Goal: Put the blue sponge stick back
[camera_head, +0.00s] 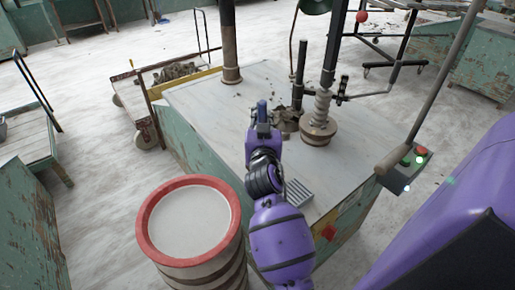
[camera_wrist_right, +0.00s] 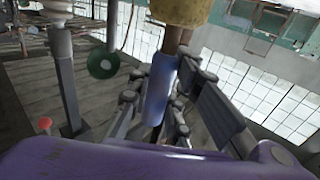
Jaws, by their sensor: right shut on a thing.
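The blue sponge stick shows in the head view as a short blue end (camera_head: 262,110) standing up from my right gripper (camera_head: 263,130). In the right wrist view its blue handle (camera_wrist_right: 160,88) lies between the gripper fingers, with a yellowish sponge-like block (camera_wrist_right: 182,10) at the top edge. My right gripper is shut on the blue handle, above the machine table (camera_head: 205,110). The lower part of the stick is mostly hidden by the gripper. My left gripper is not in view.
A barrel with a red rim (camera_head: 147,225) stands at the front left. A post (camera_head: 230,45) and a wheel-head column (camera_head: 318,130) with dark clay scraps beside it (camera_head: 285,122) rise from the table. A slotted grate (camera_head: 298,193) lies near its front, and a lever (camera_head: 425,110) stands at right.

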